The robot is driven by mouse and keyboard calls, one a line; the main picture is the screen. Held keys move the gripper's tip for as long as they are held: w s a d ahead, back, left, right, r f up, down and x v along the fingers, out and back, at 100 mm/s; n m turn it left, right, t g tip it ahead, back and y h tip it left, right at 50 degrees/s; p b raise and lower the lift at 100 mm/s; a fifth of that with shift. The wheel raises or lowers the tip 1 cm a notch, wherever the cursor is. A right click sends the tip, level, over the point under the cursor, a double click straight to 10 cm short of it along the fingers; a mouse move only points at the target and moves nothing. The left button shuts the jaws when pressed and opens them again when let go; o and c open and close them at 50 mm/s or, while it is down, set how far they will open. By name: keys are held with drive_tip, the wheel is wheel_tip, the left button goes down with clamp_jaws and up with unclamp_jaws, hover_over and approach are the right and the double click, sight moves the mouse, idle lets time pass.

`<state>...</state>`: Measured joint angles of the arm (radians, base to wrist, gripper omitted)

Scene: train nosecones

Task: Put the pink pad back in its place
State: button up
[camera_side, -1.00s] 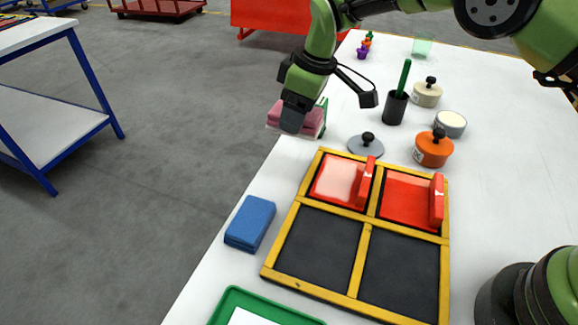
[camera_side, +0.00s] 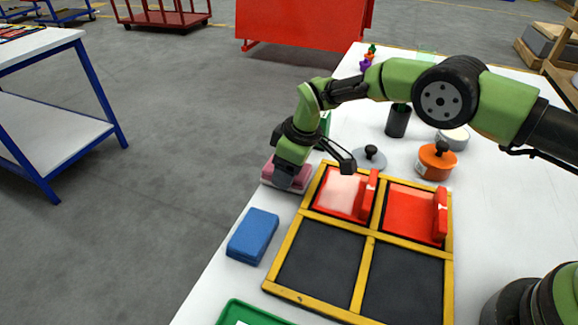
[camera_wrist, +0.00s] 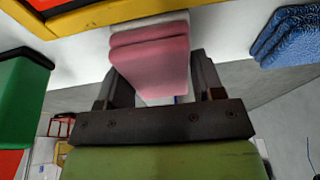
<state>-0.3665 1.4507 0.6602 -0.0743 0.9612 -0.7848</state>
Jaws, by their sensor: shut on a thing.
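The pink pad (camera_side: 268,172) is at the table's left edge, beside the far left corner of the yellow-framed board. My gripper (camera_side: 288,182) points down over it and is shut on it. In the wrist view the pink pad (camera_wrist: 150,62) lies between the two dark fingers (camera_wrist: 160,85), with a paler layer at its far end. The fingers hide part of the pad in the side view. I cannot tell whether its underside touches the table.
A blue pad (camera_side: 252,236) lies nearer along the left edge; it also shows in the wrist view (camera_wrist: 292,36). The yellow-framed board (camera_side: 287,238) holds two red handled pieces and two bare dark compartments. A grey lid (camera_side: 369,160) and an orange pot (camera_side: 436,163) stand behind.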

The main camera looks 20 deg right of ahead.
sight(304, 170)
drive_tip(key=o, duration=0.8)
drive_tip(key=shift+f, duration=0.15)
drive_tip(key=shift+o, duration=0.2)
drive_tip(key=v, duration=1.2)
drive_tip(key=shift+d+r, duration=0.1)
drive_tip(key=shift+r, duration=0.1)
